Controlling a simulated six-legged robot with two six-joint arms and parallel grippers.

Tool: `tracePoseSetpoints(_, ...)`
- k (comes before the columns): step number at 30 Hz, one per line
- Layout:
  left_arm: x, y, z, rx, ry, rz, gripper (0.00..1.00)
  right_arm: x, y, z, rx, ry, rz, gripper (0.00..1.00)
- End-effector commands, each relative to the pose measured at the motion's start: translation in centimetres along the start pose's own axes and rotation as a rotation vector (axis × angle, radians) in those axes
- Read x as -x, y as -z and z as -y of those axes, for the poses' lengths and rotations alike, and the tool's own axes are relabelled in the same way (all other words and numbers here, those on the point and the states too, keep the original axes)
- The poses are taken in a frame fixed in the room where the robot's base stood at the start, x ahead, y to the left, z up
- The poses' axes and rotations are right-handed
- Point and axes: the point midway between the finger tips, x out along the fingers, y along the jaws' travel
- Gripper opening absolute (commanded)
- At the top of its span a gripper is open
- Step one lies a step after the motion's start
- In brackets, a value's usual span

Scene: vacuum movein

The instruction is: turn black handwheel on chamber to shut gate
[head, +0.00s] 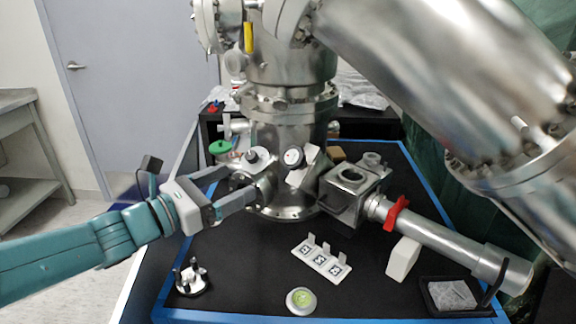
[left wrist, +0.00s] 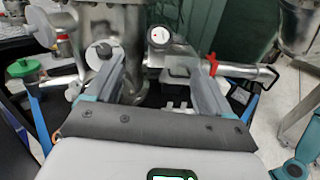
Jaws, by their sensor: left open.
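The steel chamber (head: 285,135) stands at the back middle of the black table. Nothing is held. My right gripper is not in view.
A round gauge (head: 293,157) and a knob (head: 252,156) sit above the fingers; a green-topped valve (head: 220,147) is at left. A steel tube with a red clamp (head: 395,212) runs right. A white marker block (head: 321,260) and green-topped disc (head: 300,300) lie in front.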

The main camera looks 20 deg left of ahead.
Motion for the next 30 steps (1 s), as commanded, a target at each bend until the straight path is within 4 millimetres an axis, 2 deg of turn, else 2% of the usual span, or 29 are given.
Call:
tracePoseSetpoints(5, -2.7, 0.1, 0.2, 0.002, 0.007, -0.002, 0.82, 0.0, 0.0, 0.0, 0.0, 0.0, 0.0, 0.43)
tracePoseSetpoints(18, -12.8, 0.1, -0.2, 0.002, 0.001, -0.003, 0.82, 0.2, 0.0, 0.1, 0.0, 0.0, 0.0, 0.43)
tracePoseSetpoints(24, -15.4, 0.1, -0.3, 0.002, -0.001, -0.003, 0.82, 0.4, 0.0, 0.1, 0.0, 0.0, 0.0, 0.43)
tracePoseSetpoints(30, -16.1, 0.1, -0.3, 0.002, -0.002, -0.002, 0.82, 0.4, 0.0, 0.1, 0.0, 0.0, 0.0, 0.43)
